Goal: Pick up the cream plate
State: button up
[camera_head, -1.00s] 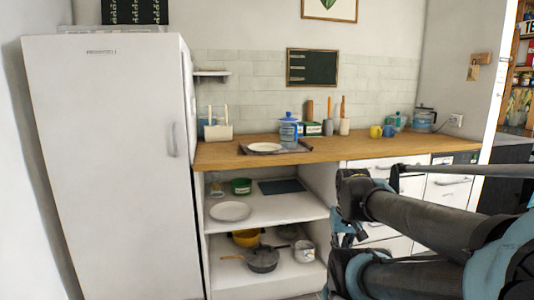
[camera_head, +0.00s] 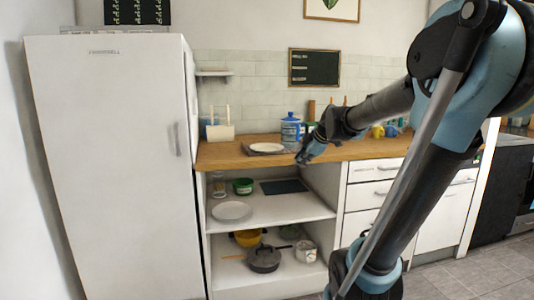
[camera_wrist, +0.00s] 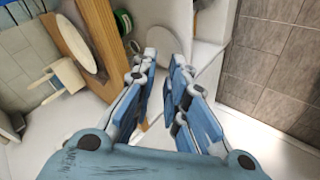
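Two pale round plates are in view. One plate (camera_head: 267,147) lies on a dark tray on the wooden counter and looks slightly cream. The other plate (camera_head: 231,210) lies on the upper shelf under the counter and looks whiter. I cannot tell for sure which is the cream one. My gripper (camera_head: 308,158) is in front of the counter's edge, right of both plates and touching neither. In the wrist view my gripper (camera_wrist: 165,60) has its fingers apart with nothing held between them. The counter plate (camera_wrist: 76,45) shows at upper left there.
A tall white fridge (camera_head: 110,170) bounds the left.

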jog(key=w+a+r+n+t+y, duration=0.1)
jog(key=w+a+r+n, duration=0.15)
jog(key=w, duration=0.35)
jog(key=w+a+r+n+t, duration=0.1)
jog(key=w+r+n, duration=0.3)
jog(key=w, duration=0.2)
send_near(275, 151)
jog(key=shift+x, duration=4.45)
jog(key=shift+s+a, duration=0.1)
jog(key=shift+a, duration=0.05)
jog(key=shift+c, duration=0.4)
jog(key=shift+r, duration=0.1)
grip_shut()
